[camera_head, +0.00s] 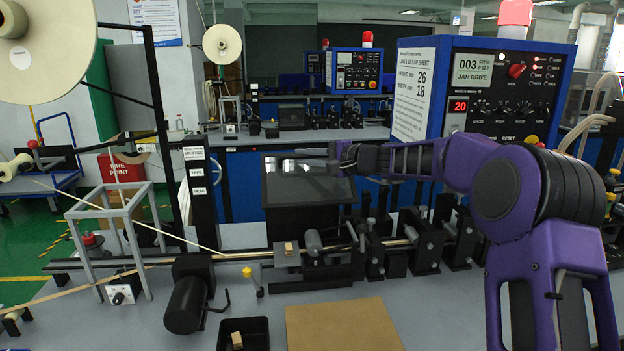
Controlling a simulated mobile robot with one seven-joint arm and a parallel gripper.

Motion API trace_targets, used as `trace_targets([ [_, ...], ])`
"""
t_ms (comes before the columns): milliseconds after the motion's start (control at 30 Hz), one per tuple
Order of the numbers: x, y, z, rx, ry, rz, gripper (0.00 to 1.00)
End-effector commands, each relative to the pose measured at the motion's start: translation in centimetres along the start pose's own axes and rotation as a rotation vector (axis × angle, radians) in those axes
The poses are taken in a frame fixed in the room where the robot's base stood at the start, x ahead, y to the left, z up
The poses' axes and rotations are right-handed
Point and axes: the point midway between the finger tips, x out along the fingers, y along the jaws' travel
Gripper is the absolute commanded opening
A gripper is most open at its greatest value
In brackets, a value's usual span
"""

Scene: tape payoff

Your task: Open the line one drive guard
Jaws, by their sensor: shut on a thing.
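The line one drive guard (290,187) is a dark, glossy, see-through panel in a black frame, at the middle of the head view. It stands tilted above a dark housing (305,222) behind the machine's rail. My purple arm reaches in from the right, and my gripper (312,157) lies at the guard's upper edge with its fingers pointing left. The gripper is shut on the guard near that edge; the exact grip is small and partly hidden. The line one control box (543,92) stands behind my arm, its screen reading "003 JAM DRIVE".
The rail (110,262) with rollers and black blocks runs across the bench below the guard. A black motor (185,304), brown mat (342,326) and small black tray (256,335) lie in front. A tape reel (40,45) stands left. A second line is behind.

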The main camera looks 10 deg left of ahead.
Motion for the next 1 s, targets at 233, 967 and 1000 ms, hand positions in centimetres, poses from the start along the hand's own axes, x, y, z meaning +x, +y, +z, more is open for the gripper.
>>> trace_targets([
  [233,1.3,-2.4,-1.3,-0.003,0.001,-0.003,0.00],
  [967,3.5,-5.0,-3.5,0.087,0.001,0.087,0.00],
  [1000,3.5,-5.1,-3.5,0.088,0.001,0.089,0.00],
])
